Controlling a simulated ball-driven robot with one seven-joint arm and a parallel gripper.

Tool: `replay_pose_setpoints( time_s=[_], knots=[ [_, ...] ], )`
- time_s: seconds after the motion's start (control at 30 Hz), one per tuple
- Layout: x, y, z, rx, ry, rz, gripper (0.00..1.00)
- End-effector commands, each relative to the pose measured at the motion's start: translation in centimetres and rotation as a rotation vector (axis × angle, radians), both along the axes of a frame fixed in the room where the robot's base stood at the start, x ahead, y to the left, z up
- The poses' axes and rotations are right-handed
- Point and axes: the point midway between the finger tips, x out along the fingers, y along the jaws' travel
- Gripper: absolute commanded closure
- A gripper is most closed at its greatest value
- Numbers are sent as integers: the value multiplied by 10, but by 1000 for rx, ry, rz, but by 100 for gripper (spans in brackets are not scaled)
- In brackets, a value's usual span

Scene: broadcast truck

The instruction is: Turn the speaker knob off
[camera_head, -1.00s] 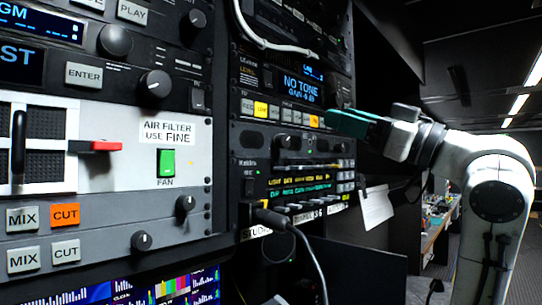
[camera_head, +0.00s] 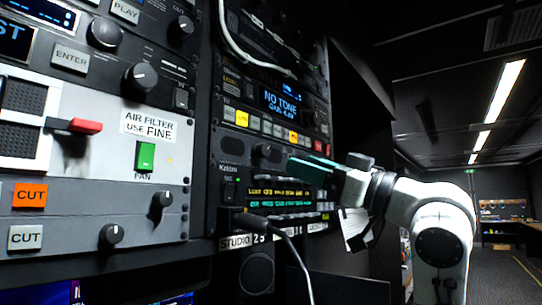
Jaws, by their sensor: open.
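My gripper (camera_head: 293,166), with teal fingers, reaches in from the right and is open and empty. Its fingertips are in front of the right-hand rack, just right of a small black knob (camera_head: 262,151) on the panel under the NO TONE display. I see no gap between them clearly, and cannot tell whether they touch the panel. No label reading speaker is legible, so I cannot tell whether this is the speaker knob. A round dark speaker grille (camera_head: 257,272) sits lower in the same rack.
The left rack has a green fan switch (camera_head: 145,155), a red-tipped lever (camera_head: 86,126) and several black knobs. A white paper (camera_head: 354,228) hangs behind my arm. The aisle at right is open.

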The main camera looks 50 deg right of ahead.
Motion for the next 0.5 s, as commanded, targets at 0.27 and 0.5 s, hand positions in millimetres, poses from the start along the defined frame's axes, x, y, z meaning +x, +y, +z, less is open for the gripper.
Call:
replay_pose_setpoints(
  time_s=[0.27, 0.5],
  knots=[
    [48, 8, 22, 0, 3, 3, 44],
    [74, 11, 32, -1, 2, 2, 44]
  ],
)
